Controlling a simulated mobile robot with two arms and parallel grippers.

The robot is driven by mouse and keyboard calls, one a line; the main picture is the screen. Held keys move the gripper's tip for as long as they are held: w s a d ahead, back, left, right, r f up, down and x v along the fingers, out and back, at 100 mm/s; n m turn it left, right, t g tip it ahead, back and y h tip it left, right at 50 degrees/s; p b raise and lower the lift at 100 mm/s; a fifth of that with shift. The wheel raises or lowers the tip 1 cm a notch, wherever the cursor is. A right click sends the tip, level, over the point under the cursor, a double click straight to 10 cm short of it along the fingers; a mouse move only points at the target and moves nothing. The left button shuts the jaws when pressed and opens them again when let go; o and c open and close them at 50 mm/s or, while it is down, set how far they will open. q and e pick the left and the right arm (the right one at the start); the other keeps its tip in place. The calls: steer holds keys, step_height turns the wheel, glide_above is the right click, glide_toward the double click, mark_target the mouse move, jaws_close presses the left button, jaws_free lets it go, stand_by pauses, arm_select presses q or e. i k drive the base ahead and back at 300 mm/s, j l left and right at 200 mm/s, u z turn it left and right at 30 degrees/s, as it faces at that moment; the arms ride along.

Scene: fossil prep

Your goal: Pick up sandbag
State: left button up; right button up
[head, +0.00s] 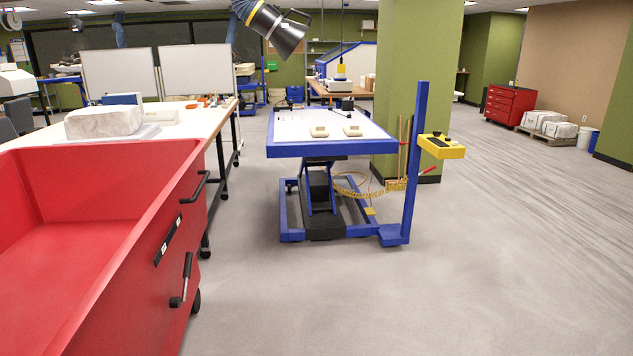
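Two small beige objects lie on the white top of the blue lift table (290,125), ahead of me near the middle of the head view. They look like sandbags: a left one (319,132) and a right one (352,131). They lie apart, side by side, near the front half of the top. They are too small to make out in detail. Neither of my grippers is in view.
A red open cart (150,230) fills the lower left. Behind it, a long table (195,125) holds a whitish block (103,122). A blue post with a yellow control box (441,147) stands at the lift table's right. The floor ahead and right is clear.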

mark_target(351, 131)
steer(key=i+j, duration=0.15)
steer(key=i, duration=0.95)
steer(key=i+j+u, duration=0.1)
steer(key=i, duration=1)
steer(key=i+z, duration=0.2)
steer(key=i, duration=0.3)
steer(key=i+j+z, duration=0.15)
steer(key=i, duration=0.4)
steer(key=i+j+z, duration=0.2)
steer(key=i, duration=0.3)
steer(key=i+j+z, duration=0.15)
steer(key=i, duration=0.35)
steer(key=j, duration=0.1)
